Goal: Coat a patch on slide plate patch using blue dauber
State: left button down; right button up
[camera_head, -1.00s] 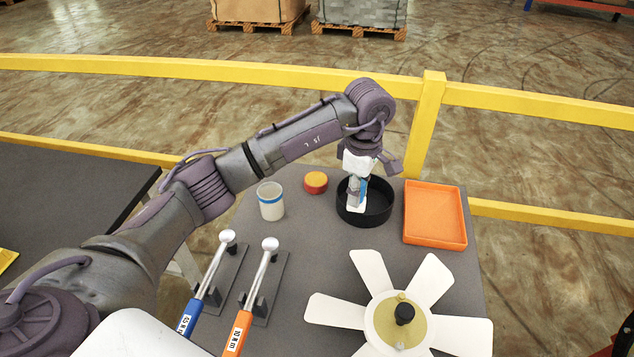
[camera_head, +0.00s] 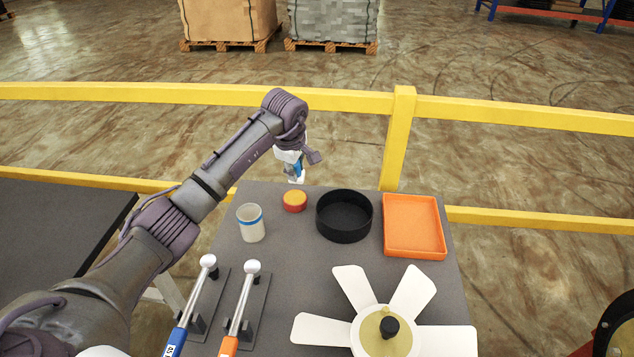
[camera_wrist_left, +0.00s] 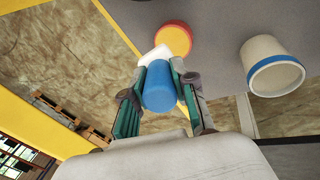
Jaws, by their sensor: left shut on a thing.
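My left gripper (camera_head: 294,167) is shut on a blue dauber, a blue cylinder (camera_wrist_left: 158,87) with a white end (camera_wrist_left: 154,54). In the head view the gripper hangs near the table's far edge, behind the red-and-yellow round tin (camera_head: 295,202); the dauber's white end (camera_head: 297,179) points down. In the left wrist view the two fingers flank the blue cylinder, and the tin (camera_wrist_left: 174,39) shows just beyond the white end. I cannot make out a slide plate patch. My right gripper is not in view.
On the grey table (camera_head: 290,258) stand a white cup with a blue band (camera_head: 251,225), a round black dish (camera_head: 344,217), an orange tray (camera_head: 413,226), a white fan (camera_head: 350,331) and two long-handled tools (camera_head: 241,302) on stands. A yellow rail (camera_head: 480,109) runs behind.

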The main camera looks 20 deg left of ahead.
aim_at(292, 183)
pick_arm(q)
jog(key=shift+w+a+f, duration=0.1)
jog(key=shift+w+a, duration=0.05)
jog(key=shift+a, duration=0.35)
jog(key=shift+a+f, duration=0.1)
jog(key=shift+f, duration=0.15)
notch_tip(292, 183, down, 4)
jog(key=b, duration=0.3)
jog(key=shift+f, duration=0.1)
jog(key=shift+f+b, duration=0.6)
jog(key=shift+f+b, duration=0.35)
jog(key=shift+f, duration=0.15)
dwell(0.5)
jog(key=shift+r+p, duration=2.1)
jog(key=shift+r, duration=0.85)
jog(key=shift+r+p, duration=0.35)
jog(key=shift+r, duration=0.25)
